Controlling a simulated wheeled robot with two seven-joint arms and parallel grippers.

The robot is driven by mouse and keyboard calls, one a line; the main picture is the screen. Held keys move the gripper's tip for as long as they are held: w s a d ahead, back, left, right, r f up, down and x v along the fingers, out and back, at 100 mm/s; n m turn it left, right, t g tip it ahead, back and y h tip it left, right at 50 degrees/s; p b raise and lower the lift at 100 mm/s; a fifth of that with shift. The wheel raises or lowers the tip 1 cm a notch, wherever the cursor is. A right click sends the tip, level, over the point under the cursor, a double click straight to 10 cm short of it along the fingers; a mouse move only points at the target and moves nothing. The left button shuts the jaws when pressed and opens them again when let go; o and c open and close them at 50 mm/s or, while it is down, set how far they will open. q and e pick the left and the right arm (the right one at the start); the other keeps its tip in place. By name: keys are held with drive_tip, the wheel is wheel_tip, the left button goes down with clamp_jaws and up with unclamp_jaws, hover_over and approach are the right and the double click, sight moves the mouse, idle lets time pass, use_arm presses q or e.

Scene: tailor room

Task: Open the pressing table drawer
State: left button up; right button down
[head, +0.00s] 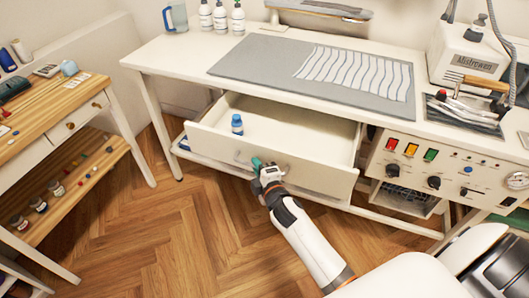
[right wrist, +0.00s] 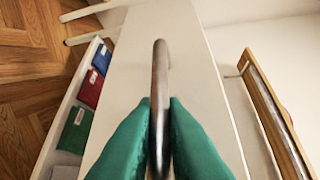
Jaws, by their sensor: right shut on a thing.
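The white pressing table (head: 185,62) has its drawer (head: 335,182) pulled well out, so its inside shows. A small bottle with a blue cap (head: 237,125) stands in the drawer. My right gripper (head: 258,164) is at the drawer front, its green fingertips shut on the drawer handle (head: 243,159). In the right wrist view, the metal handle (right wrist: 160,85) runs between the two green fingers (right wrist: 160,125), which touch it from both sides. The fingers hide part of the handle in the head view. My left gripper is not in view.
A grey pressing mat (head: 240,62) with a striped cloth lies on the tabletop. A control panel (head: 450,165) is to the right of the drawer. A wooden-topped table (head: 50,105) stands at left. Folded cloths (right wrist: 90,88) lie on a lower shelf. The floor before the drawer is clear.

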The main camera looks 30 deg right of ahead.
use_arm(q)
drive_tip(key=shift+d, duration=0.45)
use_arm(e)
drive_tip(key=s+a, duration=0.3)
drive_tip(key=shift+a, duration=0.2)
drive_tip(key=c, duration=1.8)
unclamp_jaws()
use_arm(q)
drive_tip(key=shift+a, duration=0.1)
use_arm(e)
drive_tip(key=shift+o, duration=0.2)
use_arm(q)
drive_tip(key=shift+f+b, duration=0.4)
use_arm(e)
drive_tip(key=s+r, duration=0.1)
drive_tip(key=s, duration=1)
drive_tip(key=shift+s+a+r, duration=0.35)
drive_tip(key=shift+s+a, duration=0.05)
